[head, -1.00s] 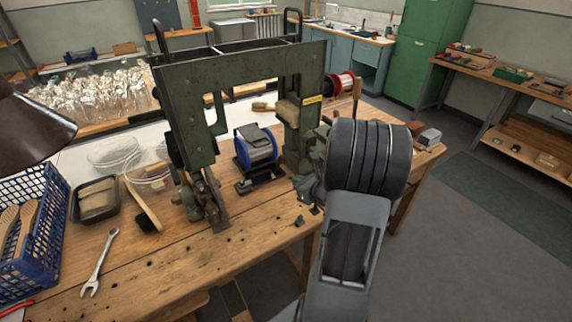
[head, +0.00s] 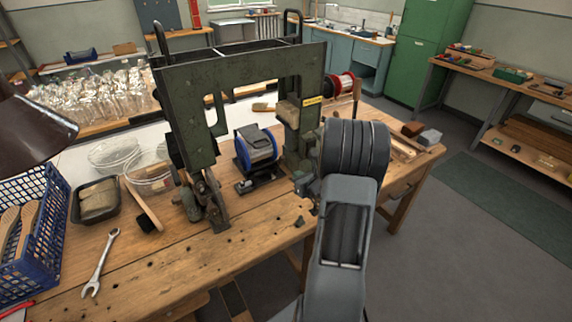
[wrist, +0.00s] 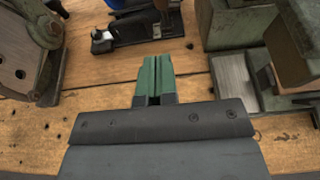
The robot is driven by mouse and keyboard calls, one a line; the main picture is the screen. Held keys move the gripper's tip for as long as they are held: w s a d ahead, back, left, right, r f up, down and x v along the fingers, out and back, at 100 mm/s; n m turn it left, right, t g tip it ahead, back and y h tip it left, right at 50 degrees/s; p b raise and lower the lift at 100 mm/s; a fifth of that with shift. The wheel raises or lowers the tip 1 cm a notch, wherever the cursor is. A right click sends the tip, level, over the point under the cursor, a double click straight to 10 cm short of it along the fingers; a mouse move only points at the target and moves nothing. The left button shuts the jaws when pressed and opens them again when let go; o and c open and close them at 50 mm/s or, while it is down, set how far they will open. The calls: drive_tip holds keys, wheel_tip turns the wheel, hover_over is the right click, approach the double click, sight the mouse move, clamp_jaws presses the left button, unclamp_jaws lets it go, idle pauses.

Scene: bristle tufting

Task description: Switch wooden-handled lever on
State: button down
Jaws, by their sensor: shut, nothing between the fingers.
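A slim upright wooden handle (head: 356,91) stands beside the red spool, at the right end of the dark green machine frame (head: 240,75). It looks like the lever's handle, but its base is hidden behind my arm and the machine. In the wrist view my gripper (wrist: 156,62) has its green fingers together with nothing between them. It is above the wooden bench, between metal machine parts, and apart from the wooden handle. The handle does not show in the wrist view. In the head view my arm hides most of the gripper.
A blue motor-like unit (head: 257,147) sits under the frame. Metal blocks (wrist: 245,85) stand right of my fingers, and a dark bracket (wrist: 30,45) stands left. A wrench (head: 100,263), a brush (head: 146,207) and a blue crate (head: 42,240) lie left. The front bench strip is mostly clear.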

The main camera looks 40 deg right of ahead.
sight(282, 161)
drive_tip(key=w+p, duration=0.1)
drive_tip(key=w, duration=0.5)
drive_tip(key=shift+w+d, duration=0.15)
drive_tip(key=shift+w+d+r+p, duration=0.1)
drive_tip(key=shift+w+r+p, duration=0.1)
drive_tip(key=shift+w+p, duration=0.4)
drive_tip(key=shift+w, duration=0.1)
